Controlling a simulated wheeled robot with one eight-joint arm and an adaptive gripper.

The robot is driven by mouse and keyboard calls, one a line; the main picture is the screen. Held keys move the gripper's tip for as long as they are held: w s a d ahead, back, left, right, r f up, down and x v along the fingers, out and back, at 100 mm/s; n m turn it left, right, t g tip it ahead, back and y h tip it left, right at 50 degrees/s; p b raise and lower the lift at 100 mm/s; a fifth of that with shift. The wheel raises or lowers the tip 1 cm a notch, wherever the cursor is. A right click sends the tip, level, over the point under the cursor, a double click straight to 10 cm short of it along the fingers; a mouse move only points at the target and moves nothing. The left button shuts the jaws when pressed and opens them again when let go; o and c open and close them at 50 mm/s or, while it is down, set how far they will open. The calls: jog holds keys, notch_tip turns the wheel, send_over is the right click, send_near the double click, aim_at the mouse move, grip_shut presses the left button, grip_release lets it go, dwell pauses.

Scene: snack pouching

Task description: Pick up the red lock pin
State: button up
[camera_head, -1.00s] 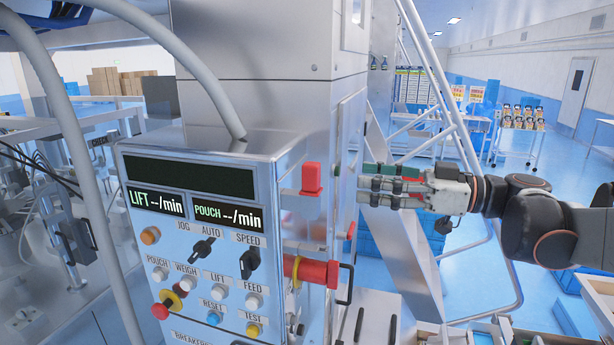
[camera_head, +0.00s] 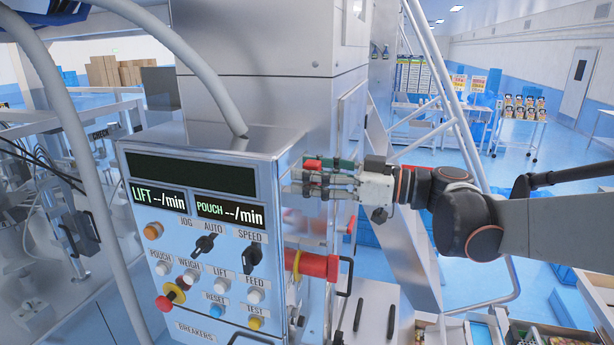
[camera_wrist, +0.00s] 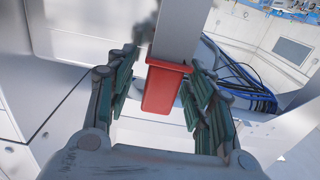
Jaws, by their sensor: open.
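The red lock pin, a red block with a flanged top, shows between my fingers in the wrist view (camera_wrist: 162,90). A pale metal bar rises behind its flange. In the head view only a bit of its red top (camera_head: 313,164) shows, beside the control cabinet, with my fingers in front of the rest. My gripper (camera_head: 298,182) reaches in from the right with its fingers pointing left. In the wrist view my gripper (camera_wrist: 167,68) is open, one finger on each side of the pin. A gap shows on the left; I cannot tell whether the right finger touches.
The control panel (camera_head: 205,255) with knobs and buttons stands left. A slanted metal chute (camera_head: 405,240) and rails stand behind. Blue cables (camera_wrist: 235,75) run right of the pin.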

jog(key=c, duration=1)
jog(key=shift+c, duration=0.2)
notch_tip(320, 180, up, 20)
jog(key=shift+b, duration=0.45)
